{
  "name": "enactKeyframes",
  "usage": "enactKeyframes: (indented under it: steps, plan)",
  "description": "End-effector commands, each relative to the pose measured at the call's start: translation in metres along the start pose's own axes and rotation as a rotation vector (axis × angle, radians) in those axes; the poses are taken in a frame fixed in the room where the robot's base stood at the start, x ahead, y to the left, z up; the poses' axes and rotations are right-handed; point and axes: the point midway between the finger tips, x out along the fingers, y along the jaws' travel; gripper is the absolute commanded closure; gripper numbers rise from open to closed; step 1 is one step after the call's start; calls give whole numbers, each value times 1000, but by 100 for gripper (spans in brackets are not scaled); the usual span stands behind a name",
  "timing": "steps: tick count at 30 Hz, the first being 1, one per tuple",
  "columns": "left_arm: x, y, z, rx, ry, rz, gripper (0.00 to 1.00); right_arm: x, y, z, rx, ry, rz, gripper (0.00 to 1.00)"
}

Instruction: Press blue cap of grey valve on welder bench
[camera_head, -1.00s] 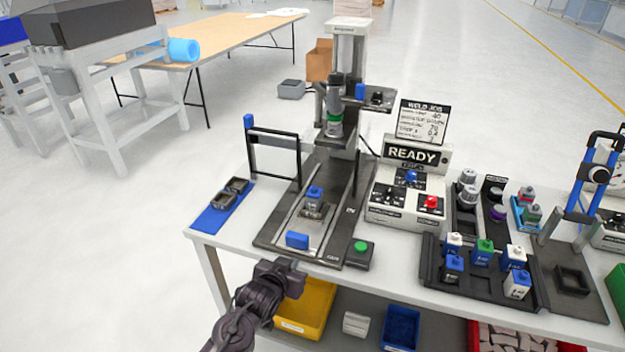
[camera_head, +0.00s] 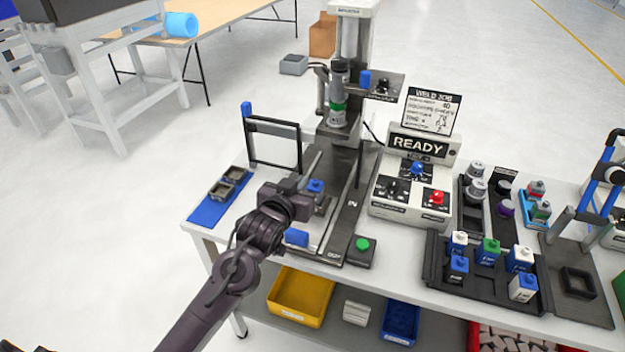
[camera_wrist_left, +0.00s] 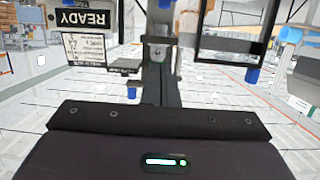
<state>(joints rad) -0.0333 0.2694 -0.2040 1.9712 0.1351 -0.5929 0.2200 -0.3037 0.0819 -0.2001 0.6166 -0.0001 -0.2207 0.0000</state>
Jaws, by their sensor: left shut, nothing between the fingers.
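The grey valve (camera_head: 321,203) with its blue cap (camera_head: 316,186) stands upright in the fixture on the welder bench. My left gripper (camera_head: 317,157) reaches in from the left, just left of the valve in the head view. Its dark body hides part of the valve and fixture. The gripper is shut and empty, and I see no clear contact with the cap. The wrist view shows my gripper's dark housing (camera_wrist_left: 155,150), but I cannot make out the cap there. My right gripper is not in view.
A welder column (camera_head: 348,95) rises behind the fixture, with a black frame (camera_head: 272,148) at its left. A blue block (camera_head: 297,237) and green button (camera_head: 362,244) are at the front. The READY panel (camera_head: 418,147) and bottle tray (camera_head: 485,280) stand to the right.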

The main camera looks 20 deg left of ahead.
Motion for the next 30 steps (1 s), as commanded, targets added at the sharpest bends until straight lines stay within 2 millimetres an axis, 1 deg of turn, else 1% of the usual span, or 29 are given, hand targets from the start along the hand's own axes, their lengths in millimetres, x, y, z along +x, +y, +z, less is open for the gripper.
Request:
enactKeyframes:
  steps: [1,4,9,14,15,16,21,24,30]
  plan:
    - [8,0,-4,0,1,0,100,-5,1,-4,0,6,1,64]
    - [27,0,-4,0,1,-1,100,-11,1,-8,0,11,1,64]
    - [60,0,-4,-1,0,-1,100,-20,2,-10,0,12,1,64]
    - [86,0,-4,0,1,-1,100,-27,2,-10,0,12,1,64]
    - [87,0,6,1,-5,0,100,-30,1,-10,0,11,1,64]
    - [88,0,12,1,-6,0,100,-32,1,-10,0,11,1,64]
    - [92,0,30,0,-1,1,100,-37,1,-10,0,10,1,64]
    - [94,0,36,-1,-1,0,100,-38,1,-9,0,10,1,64]
    - [94,0,38,-1,1,0,100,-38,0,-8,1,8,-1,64]
